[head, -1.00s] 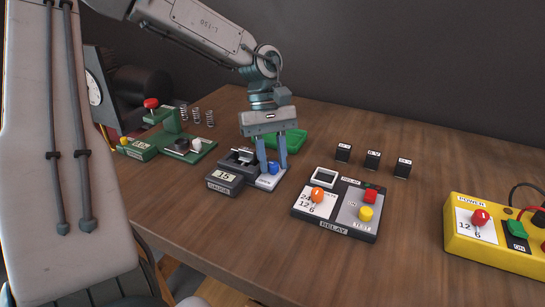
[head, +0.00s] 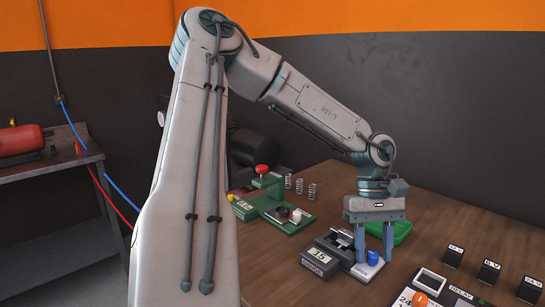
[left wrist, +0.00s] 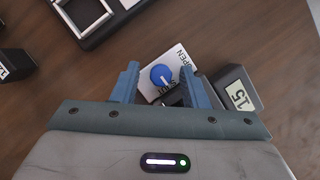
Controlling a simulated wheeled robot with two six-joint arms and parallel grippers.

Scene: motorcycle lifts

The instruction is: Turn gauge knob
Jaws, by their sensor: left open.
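The gauge (head: 332,254) is a dark grey unit with a display reading 15. Its blue round knob (head: 373,258) sits on a pale plate at its right end. In the left wrist view the blue knob (left wrist: 161,76) has a white pointer mark, and the plate (left wrist: 180,53) reads OPEN on one side; the lettering opposite is partly hidden. My left gripper (head: 374,254) points straight down over the knob, open, one finger on each side. In the left wrist view there are gaps between the fingers and the knob. My right gripper is not in view.
A green fixture with a red knob (head: 262,170) and several springs (head: 300,187) stand behind left. A green tray (head: 402,230) is just behind the gripper. The relay box (head: 432,282) is close at right, with small black blocks (head: 489,271) beyond. Bare wood lies between.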

